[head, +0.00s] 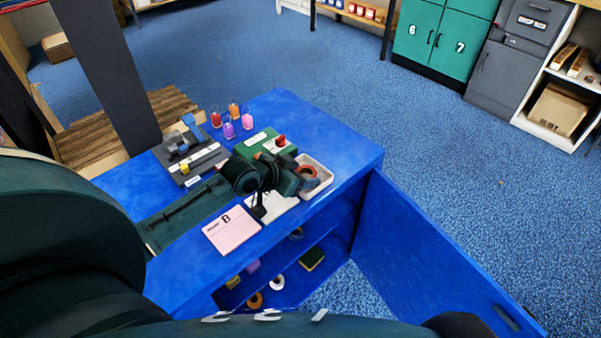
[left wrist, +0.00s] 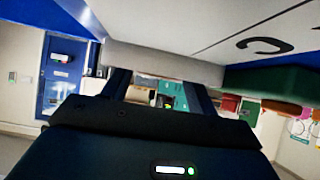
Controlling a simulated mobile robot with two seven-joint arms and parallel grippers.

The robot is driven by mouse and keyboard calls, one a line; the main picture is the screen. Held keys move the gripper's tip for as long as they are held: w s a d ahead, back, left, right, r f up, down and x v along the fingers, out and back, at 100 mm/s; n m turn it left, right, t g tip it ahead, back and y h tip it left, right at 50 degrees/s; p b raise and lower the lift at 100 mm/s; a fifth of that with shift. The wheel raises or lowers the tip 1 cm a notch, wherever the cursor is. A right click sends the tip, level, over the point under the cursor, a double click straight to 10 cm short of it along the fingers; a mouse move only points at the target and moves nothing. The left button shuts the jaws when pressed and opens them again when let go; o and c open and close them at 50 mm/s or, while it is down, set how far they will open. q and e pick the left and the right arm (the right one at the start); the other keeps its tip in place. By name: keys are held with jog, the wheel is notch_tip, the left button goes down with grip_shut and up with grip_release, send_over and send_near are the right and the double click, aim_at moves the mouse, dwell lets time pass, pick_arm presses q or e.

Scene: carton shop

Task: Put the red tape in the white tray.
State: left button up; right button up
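A red-orange tape ring (head: 307,171) lies in the white tray (head: 325,184) near the right end of the blue cabinet top. My left gripper (head: 291,184) is low over the cabinet top, just left of the tray, in front of the green box. In the left wrist view, its two dark fingers (left wrist: 158,92) stand apart, with the room seen between them, so it looks open and empty. The gripper hides part of the tray's left side. I cannot make out the tape in the left wrist view. My right gripper is not in view.
A pink card marked B (head: 232,230) and a white card (head: 274,208) lie at the front. A green box (head: 262,143), a grey tape dispenser (head: 184,143) and several small coloured jars (head: 228,130) stand behind. The cabinet door (head: 425,255) hangs open; its shelves hold more rolls.

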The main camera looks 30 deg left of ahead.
pick_arm(q)
jog(key=shift+r, duration=0.1)
jog(key=p+v, duration=0.2)
jog(key=v, duration=0.9)
jog(key=shift+s+a+r, duration=0.15)
jog(key=shift+s+r, duration=0.05)
jog(key=shift+s+d+f, duration=0.15)
jog(key=shift+s+d, duration=0.05)
jog(key=shift+s, duration=0.1)
jog(key=s+d+f, duration=0.3)
jog(key=s+d, duration=0.3)
jog(key=d, duration=0.2)
jog(key=s+d+f+n+t, duration=0.1)
jog(key=s+d+f, duration=0.2)
jog(key=d, duration=0.6)
jog(key=s, duration=0.2)
jog(key=shift+s+h, duration=0.4)
jog(key=shift+s+f, duration=0.1)
jog(key=shift+s, duration=0.05)
